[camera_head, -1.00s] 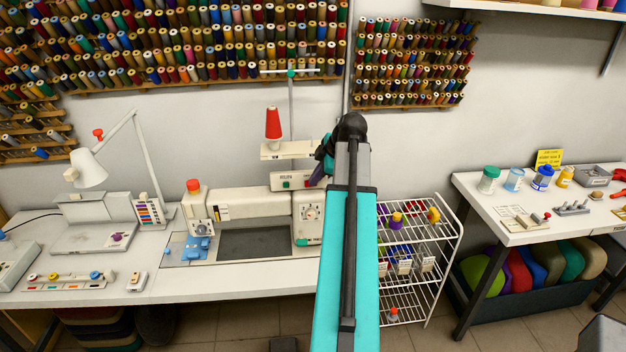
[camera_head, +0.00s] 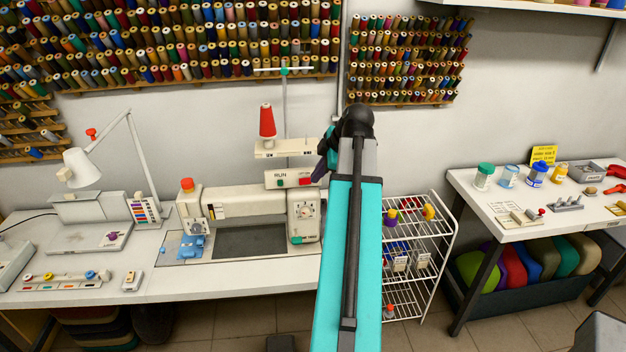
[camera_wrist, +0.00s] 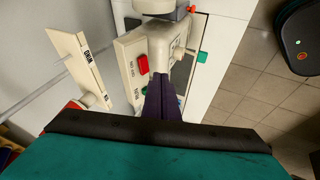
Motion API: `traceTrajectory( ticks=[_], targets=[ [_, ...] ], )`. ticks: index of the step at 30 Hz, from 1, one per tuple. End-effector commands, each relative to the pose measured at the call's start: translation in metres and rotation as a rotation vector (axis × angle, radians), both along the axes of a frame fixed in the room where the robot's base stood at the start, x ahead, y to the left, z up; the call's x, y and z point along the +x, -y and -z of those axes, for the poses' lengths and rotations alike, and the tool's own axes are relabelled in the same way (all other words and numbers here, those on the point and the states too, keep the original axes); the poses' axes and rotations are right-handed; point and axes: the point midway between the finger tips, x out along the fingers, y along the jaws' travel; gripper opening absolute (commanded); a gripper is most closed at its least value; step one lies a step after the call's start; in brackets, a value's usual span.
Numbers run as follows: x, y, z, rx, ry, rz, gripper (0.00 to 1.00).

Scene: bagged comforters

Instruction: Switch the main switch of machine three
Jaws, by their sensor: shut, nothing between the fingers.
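A sewing machine (camera_head: 262,203) stands on the white table, with a cream switch box (camera_head: 269,181) labelled RUN above its right end. The box carries a green button (camera_head: 281,183) and a red button (camera_head: 305,182). In the wrist view the red button (camera_wrist: 142,64) stands out, and the green one is partly hidden behind the fingers. My gripper (camera_head: 319,171) is at the right end of the box. Its purple fingers (camera_wrist: 161,84) are shut and empty, close to the box front; I cannot tell whether they touch. No machine number is readable.
A thread stand with a red cone (camera_head: 267,121) rises behind the box. A white lamp (camera_head: 82,166) and a flat unit are at left. A wire rack (camera_head: 420,240) and a second table (camera_head: 480,185) stand at right. Spools line the wall.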

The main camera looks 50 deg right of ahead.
Motion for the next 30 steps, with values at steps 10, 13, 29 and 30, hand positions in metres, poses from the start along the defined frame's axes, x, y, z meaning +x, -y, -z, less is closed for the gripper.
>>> traceTrajectory(
  ticks=[10, 13, 29, 30],
  targets=[
    [-0.019, 0.001, -0.032, -0.001, 0.001, -0.002, 0.0],
    [-0.024, 0.0, -0.041, -0.001, 0.002, -0.002, 0.0],
    [-0.037, 0.0, -0.061, 0.002, 0.0, -0.006, 0.0],
    [-0.037, 0.0, -0.061, 0.002, 0.0, -0.006, 0.0]
  ],
)
